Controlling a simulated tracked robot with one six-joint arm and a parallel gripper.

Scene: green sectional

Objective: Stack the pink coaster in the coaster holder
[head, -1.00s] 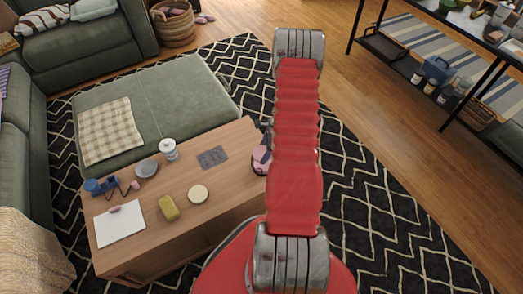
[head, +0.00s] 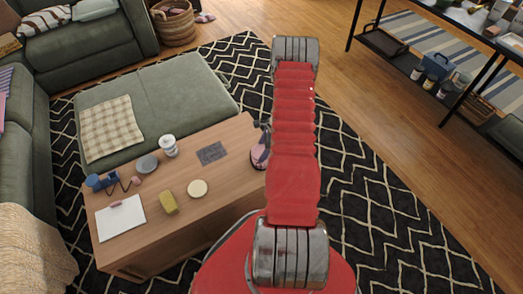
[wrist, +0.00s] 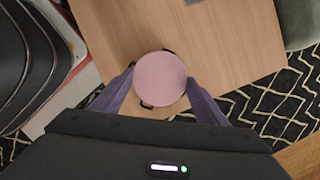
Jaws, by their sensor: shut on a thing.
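The pink coaster (wrist: 160,78) is a round disc between the two purple fingers of my gripper (wrist: 160,80) in the wrist view. The fingers are shut on its sides. Small dark pieces, likely parts of the coaster holder (wrist: 147,104), show at its rim; the coaster hides the rest. I cannot tell whether the coaster rests in the holder or is held just above it. In the head view the pink coaster (head: 258,156) shows at the table's right end, partly hidden by my red arm.
The wooden table (head: 225,150) also holds a cream disc (head: 197,188), a yellow block (head: 169,203), a grey disc (head: 147,164), a white jar (head: 169,145), a dark flat rectangle (head: 211,153) and a white clipboard (head: 120,218). A green ottoman (head: 180,85) stands behind it.

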